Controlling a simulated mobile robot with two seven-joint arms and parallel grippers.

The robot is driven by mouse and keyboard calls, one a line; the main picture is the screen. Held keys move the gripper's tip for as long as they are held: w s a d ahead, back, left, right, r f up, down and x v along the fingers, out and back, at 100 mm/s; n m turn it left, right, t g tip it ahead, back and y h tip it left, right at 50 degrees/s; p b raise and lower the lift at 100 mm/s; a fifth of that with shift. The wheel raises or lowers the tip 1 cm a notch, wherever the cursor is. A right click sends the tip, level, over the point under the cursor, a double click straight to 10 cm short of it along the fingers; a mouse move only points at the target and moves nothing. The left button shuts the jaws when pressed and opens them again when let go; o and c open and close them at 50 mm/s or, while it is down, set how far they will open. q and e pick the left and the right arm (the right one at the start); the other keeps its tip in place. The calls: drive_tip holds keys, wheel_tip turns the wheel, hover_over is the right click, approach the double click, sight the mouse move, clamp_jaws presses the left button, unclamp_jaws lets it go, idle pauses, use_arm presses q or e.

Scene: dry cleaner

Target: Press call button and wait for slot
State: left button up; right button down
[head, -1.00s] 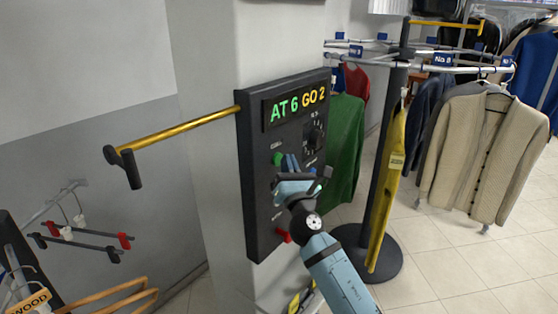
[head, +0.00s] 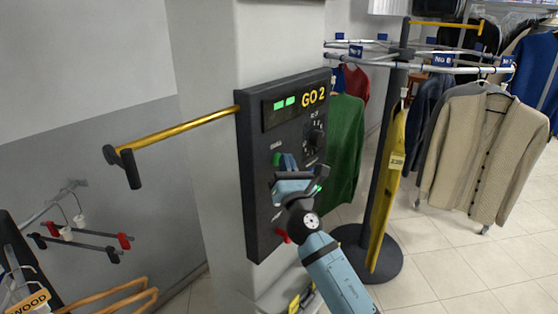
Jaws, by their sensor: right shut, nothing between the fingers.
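A dark control panel (head: 252,190) is mounted on the white pillar. Its display (head: 295,103) shows two green bars and "GO 2" in yellow. A green button (head: 277,160) is on the panel's left side, partly beside my fingers. My right gripper (head: 287,161) is shut and empty in front of the panel, its fingertips close to the green button; I cannot tell whether they touch it. The gripper hides the panel's middle. A rotating garment rack (head: 402,66) with blue number tags stands to the right, holding a beige cardigan (head: 490,155) and other clothes. My left gripper is not in view.
A black dial (head: 315,142) and a red control (head: 282,236) are also on the panel. A yellow bar with a black handle (head: 130,165) sticks out to the left. Hangers (head: 85,240) hang at lower left. Tiled floor is clear at lower right.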

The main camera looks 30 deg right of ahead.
drive_tip(key=shift+s+d, duration=0.3)
drive_tip(key=shift+s, duration=0.4)
drive_tip(key=s, duration=0.1)
drive_tip(key=s+d, duration=0.1)
drive_tip(key=s, duration=0.1)
drive_tip(key=s+d+p, duration=0.1)
drive_tip(key=shift+s, duration=0.35)
idle(0.5)
